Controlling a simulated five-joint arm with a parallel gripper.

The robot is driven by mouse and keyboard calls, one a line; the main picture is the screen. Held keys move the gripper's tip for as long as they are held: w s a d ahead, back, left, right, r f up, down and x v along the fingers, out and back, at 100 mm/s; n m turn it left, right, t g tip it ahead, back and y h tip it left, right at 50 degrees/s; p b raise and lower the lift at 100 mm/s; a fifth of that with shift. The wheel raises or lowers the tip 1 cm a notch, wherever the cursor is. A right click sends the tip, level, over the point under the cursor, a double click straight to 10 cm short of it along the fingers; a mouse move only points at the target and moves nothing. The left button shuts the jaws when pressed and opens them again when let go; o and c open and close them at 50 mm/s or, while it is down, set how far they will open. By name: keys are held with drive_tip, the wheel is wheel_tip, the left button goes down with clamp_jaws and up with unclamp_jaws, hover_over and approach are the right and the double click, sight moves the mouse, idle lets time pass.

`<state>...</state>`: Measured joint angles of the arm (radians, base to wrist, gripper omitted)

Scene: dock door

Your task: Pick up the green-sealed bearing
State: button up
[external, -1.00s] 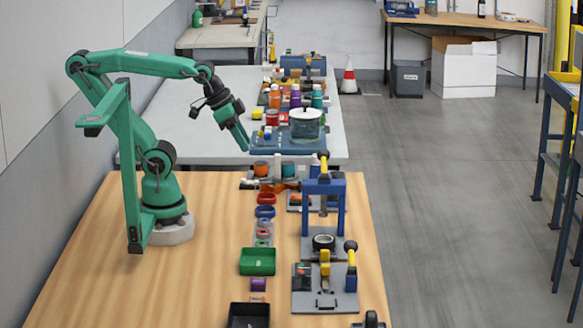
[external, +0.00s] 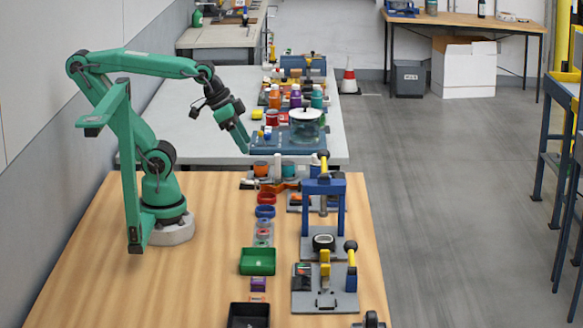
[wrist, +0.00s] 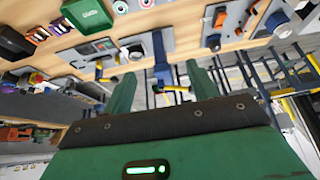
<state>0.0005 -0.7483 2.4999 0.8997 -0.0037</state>
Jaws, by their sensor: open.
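Small ring-shaped parts lie in a column on the wooden bench, including pale bearings (external: 263,234) between the blue ring and the green tray. They are too small to tell which has a green seal. Two ring parts show at the top edge of the wrist view, one of them a pale bearing (wrist: 120,6). My gripper (external: 246,150) is raised, far behind the bearings in the external view, near the back edge of the wooden bench. In the wrist view its two green fingers (wrist: 161,72) are apart, with nothing held between them.
A green tray (external: 257,261) and a black bin (external: 248,317) stand at the front. A blue press (external: 324,205) and a yellow-handled clamp fixture (external: 325,298) stand right of the rings. Bare wood (external: 205,270) is free at left.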

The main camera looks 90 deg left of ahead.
drive_tip(key=w+d+f+n+g, duration=0.35)
drive_tip(key=f+n, duration=0.25)
drive_tip(key=f, duration=0.2)
drive_tip(key=n+g, duration=0.2)
drive_tip(key=n, duration=0.3)
approach(262, 245)
drive_tip(key=shift+s+a+f, duration=0.2)
drive_tip(key=shift+a+f, duration=0.1)
drive_tip(key=shift+a, duration=0.3)
drive_tip(key=shift+f, duration=1.25)
drive_tip(key=shift+w+f, duration=0.2)
drive_tip(key=shift+f, duration=2.4)
drive_tip(key=c, duration=1.1)
